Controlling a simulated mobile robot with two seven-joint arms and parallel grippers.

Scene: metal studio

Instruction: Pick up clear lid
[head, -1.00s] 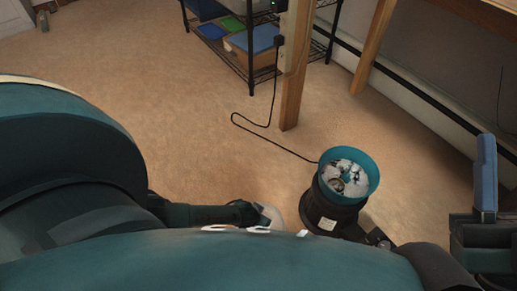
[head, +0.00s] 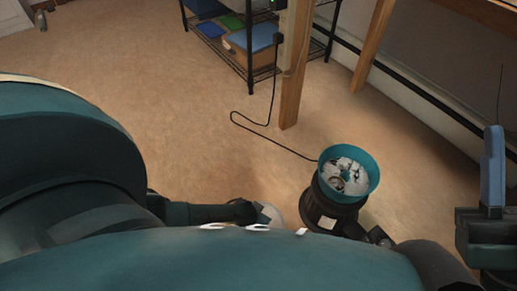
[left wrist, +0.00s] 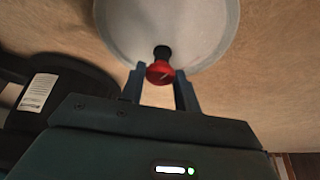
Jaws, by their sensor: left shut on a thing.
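The clear lid (left wrist: 205,30) is a pale, round disc with a red knob (left wrist: 160,72) in the left wrist view. My left gripper (left wrist: 160,80) has its two fingers on either side of the knob, shut on it. In the head view a small pale part of the lid (head: 270,214) shows at the end of my left arm, left of the teal bowl. The rest of it is hidden behind my body. My right gripper (head: 491,170) shows at the right edge as an upright blue finger; its opening cannot be made out.
A teal bowl (head: 324,179) with white and grey contents sits open on a dark labelled base (head: 322,213). A black cord (head: 258,128) runs from it to a wooden post (head: 291,90). A wire shelf (head: 230,60) stands behind.

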